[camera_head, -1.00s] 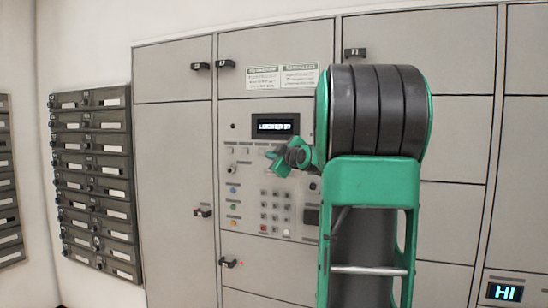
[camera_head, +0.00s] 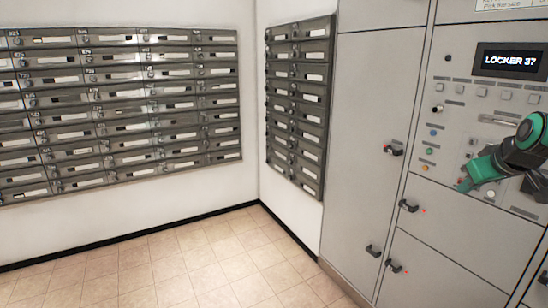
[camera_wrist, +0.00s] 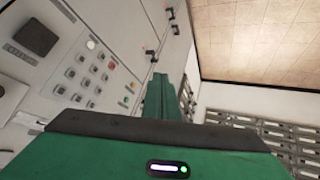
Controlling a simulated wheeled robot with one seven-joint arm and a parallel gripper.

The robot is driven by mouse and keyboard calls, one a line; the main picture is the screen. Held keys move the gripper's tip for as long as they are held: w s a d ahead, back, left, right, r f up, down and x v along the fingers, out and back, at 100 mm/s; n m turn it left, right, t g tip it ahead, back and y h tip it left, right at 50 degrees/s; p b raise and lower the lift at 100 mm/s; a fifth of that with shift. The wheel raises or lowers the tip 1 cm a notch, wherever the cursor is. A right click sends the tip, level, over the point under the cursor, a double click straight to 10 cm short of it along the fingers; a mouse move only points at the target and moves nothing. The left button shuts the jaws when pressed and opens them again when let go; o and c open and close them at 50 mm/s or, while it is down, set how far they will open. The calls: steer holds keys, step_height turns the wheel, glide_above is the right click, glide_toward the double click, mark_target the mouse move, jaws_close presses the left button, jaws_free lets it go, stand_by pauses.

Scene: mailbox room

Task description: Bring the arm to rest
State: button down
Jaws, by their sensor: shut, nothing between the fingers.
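My green gripper (camera_head: 466,184) is at the right edge of the head view, in front of the grey locker control panel (camera_head: 460,125). Its fingers are closed together and hold nothing. They point left and slightly down in that view. In the wrist view the shut fingers (camera_wrist: 164,94) rise from the green gripper body, with the panel's keypad (camera_wrist: 90,74) to their left. I cannot tell the exact gap between gripper and panel. Most of my arm is outside the head view.
The panel's display (camera_head: 509,60) reads LOCKER 37. Grey locker doors (camera_head: 375,110) with black handles stand beside and below the panel. Mailbox banks hang on the left wall (camera_head: 120,105) and beside the lockers (camera_head: 300,100). The tiled floor (camera_head: 190,265) at left is clear.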

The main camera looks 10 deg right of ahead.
steer(key=s+a+f+m+g+y, duration=0.1)
steer(key=s+a+f+m+g, duration=0.1)
steer(key=s, duration=0.6)
steer(key=s+a+f+m+g+y, duration=0.1)
steer(key=s+a+f+m+g, duration=0.1)
steer(key=s+a+f, duration=0.5)
steer(key=s+a+f+m+g+y, duration=0.1)
steer(key=s+a+f+g, duration=0.3)
steer(key=s, duration=0.5)
steer(key=shift+s+a+f+m+g, duration=0.15)
steer(key=shift+a+f+m+g, duration=0.15)
steer(key=shift+a+m, duration=0.5)
steer(key=shift+a, duration=0.15)
steer(key=shift+w+f, duration=0.2)
steer(key=shift+w, duration=0.45)
steer(key=shift+s, duration=0.1)
